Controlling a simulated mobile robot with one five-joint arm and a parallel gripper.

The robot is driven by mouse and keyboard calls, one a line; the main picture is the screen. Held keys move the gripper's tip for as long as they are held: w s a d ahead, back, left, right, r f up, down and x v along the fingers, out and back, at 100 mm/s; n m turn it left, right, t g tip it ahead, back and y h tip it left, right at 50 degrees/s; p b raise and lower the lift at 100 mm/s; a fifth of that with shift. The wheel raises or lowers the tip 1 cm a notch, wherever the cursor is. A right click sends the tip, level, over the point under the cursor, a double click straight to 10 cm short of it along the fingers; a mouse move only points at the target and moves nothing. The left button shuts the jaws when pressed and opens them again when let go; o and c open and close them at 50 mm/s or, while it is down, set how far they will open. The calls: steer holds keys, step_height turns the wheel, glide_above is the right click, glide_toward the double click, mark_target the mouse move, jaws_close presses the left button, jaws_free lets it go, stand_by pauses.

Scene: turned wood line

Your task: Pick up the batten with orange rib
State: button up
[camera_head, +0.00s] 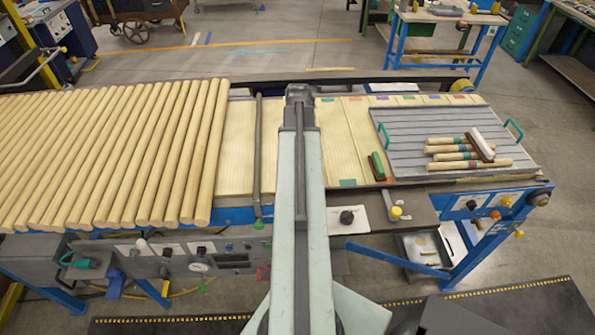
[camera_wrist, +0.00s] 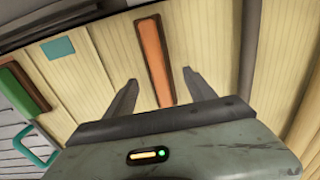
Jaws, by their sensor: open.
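In the wrist view a brown batten with an orange rib (camera_wrist: 154,60) lies on the pale ribbed surface. My gripper (camera_wrist: 160,77) is open and empty. Its two fingers stand apart on either side of the batten's near end; I see no contact, and the height between them is hard to tell. In the head view my arm (camera_head: 300,180) covers the orange-ribbed batten, and the fingers cannot be made out at its far end. A batten with a green rib (camera_head: 377,166) lies right of my arm; it also shows at the left in the wrist view (camera_wrist: 20,90).
A grey ribbed tray (camera_head: 405,128) with teal handles stands at the right. It holds several turned sticks (camera_head: 455,165) and a white-ribbed batten (camera_head: 481,145). Thick wooden rods (camera_head: 150,155) fill the left. A dark crossbar (camera_head: 257,150) stands just left of my arm.

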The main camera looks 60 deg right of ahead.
step_height(320, 180, down, 3)
steer(key=shift+f+b, duration=0.1)
steer(key=shift+b, duration=0.8)
steer(key=shift+r, duration=0.25)
jaws_close()
steer(key=shift+r+p, duration=0.15)
steer(key=shift+p, duration=0.2)
steer(key=shift+r+p, duration=0.7)
step_height(320, 180, up, 2)
steer(key=shift+r+p, duration=0.1)
steer(key=shift+p, duration=1.05)
steer(key=s+d, duration=0.3)
steer(key=s, duration=0.1)
steer(key=s+d, duration=0.3)
steer(key=s, duration=0.2)
steer(key=s+d, duration=0.4)
steer(key=s, duration=0.1)
steer(key=shift+f, duration=0.2)
steer(key=shift+s+d, duration=0.2)
steer(key=shift+s, duration=0.25)
